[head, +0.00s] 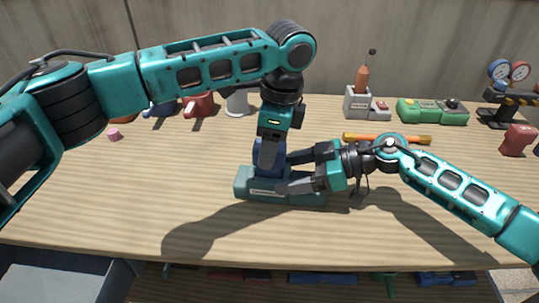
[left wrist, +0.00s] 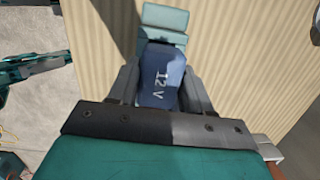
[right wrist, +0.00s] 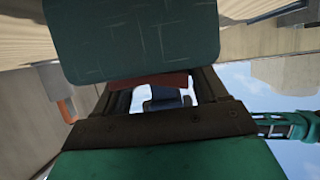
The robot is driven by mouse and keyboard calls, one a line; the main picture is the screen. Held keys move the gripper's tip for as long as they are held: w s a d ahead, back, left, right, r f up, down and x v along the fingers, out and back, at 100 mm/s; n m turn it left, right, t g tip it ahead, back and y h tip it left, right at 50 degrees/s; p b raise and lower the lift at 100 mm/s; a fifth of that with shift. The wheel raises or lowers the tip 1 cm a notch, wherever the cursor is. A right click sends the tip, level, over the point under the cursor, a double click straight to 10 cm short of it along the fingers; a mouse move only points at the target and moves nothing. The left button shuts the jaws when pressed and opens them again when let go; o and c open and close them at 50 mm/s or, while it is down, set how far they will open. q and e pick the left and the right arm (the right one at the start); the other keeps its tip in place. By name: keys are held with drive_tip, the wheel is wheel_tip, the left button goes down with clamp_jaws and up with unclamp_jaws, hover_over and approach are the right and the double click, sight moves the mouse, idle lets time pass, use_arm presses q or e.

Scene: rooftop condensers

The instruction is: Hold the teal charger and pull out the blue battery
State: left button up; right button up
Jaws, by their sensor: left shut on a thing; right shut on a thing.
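The teal charger (head: 250,190) lies on the workbench near the middle of the head view. It also fills the top of the right wrist view (right wrist: 135,38). The blue battery (head: 267,160) stands upright at the charger, and its lower end meets the charger's top; how deep it sits cannot be told. My left gripper (head: 270,142) comes from above and is shut on the battery, whose "12 V" mark shows between the fingers in the left wrist view (left wrist: 162,78). My right gripper (head: 300,172) reaches in from the right and is shut on the charger.
An orange level-like bar (head: 388,139) lies behind my right arm. The bench front (head: 230,250) is clear.

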use_arm(q)
wheel_tip(320, 180, up, 8)
use_arm(e)
drive_tip(key=o, duration=1.5)
drive_tip(key=shift+c, duration=0.2)
use_arm(q)
drive_tip(key=shift+r+p, duration=0.35)
drive_tip(key=shift+p, duration=0.05)
use_arm(e)
drive_tip(key=shift+d+r, duration=0.25)
drive_tip(key=shift+d, duration=0.15)
drive_tip(key=p+v, duration=0.4)
drive_tip(key=v, duration=0.3)
drive_tip(key=shift+s+d+r, duration=0.1)
drive_tip(key=shift+d+r, duration=0.05)
drive_tip(key=shift+d, duration=0.4)
use_arm(q)
wheel_tip(320, 180, up, 4)
drive_tip(key=shift+r, duration=0.1)
drive_tip(key=shift+s, duration=0.1)
